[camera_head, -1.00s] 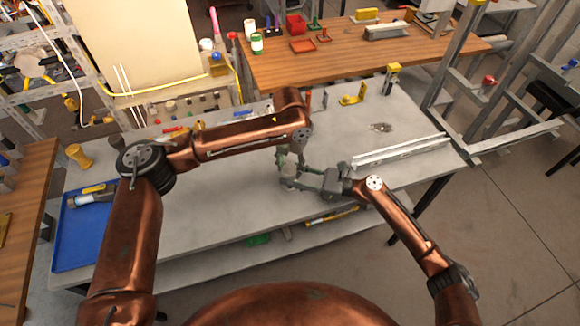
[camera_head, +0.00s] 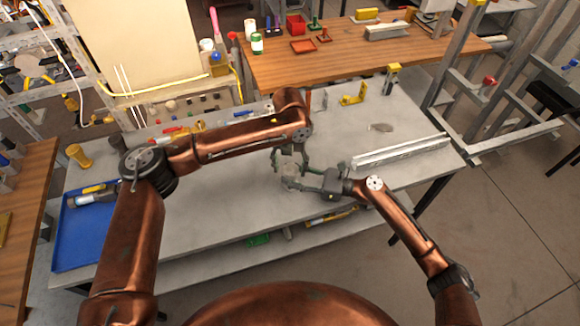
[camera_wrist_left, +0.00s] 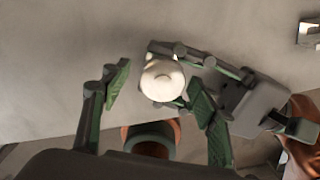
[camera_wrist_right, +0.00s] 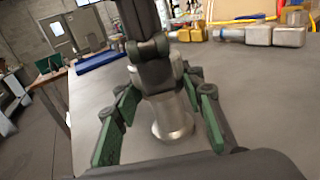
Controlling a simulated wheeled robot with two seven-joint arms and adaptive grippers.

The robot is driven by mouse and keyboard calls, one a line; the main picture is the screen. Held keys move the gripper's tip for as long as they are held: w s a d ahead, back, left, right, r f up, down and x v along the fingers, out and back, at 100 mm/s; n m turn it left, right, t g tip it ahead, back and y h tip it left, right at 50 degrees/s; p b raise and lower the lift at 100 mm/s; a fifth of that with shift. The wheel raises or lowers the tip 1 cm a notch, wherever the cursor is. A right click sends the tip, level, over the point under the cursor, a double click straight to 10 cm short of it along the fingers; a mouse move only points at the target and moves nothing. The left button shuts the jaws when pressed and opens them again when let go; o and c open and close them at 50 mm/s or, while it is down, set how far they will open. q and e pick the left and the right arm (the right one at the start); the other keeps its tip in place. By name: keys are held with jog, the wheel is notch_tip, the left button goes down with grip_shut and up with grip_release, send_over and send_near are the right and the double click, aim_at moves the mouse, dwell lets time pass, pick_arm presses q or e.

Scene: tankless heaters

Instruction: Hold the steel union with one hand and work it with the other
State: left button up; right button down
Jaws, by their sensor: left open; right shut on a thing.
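The steel union (camera_head: 290,171) is a small, pale metal piece, held above the grey bench and partly hidden in the head view. The left wrist view shows its round end (camera_wrist_left: 162,81); the right wrist view shows its shiny, flared body (camera_wrist_right: 172,118). My right gripper (camera_head: 302,179) comes from the right and is shut on the union. My left gripper (camera_head: 289,161) reaches down from above. Its green-padded fingers (camera_wrist_left: 160,92) are open on either side of the union, with visible gaps in the left wrist view.
Two pale rails (camera_head: 400,152) lie at the bench's right, with a yellow bracket (camera_head: 353,95) behind. A blue tray (camera_head: 82,232) with a tool is at the left end. Several fittings line the back edge. The bench (camera_head: 215,210) is clear in front of the grippers.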

pick_arm(q)
jog(key=shift+r, duration=2.3)
pick_arm(e)
jog(key=c, duration=1.2)
grip_release()
jog(key=shift+o, duration=0.2)
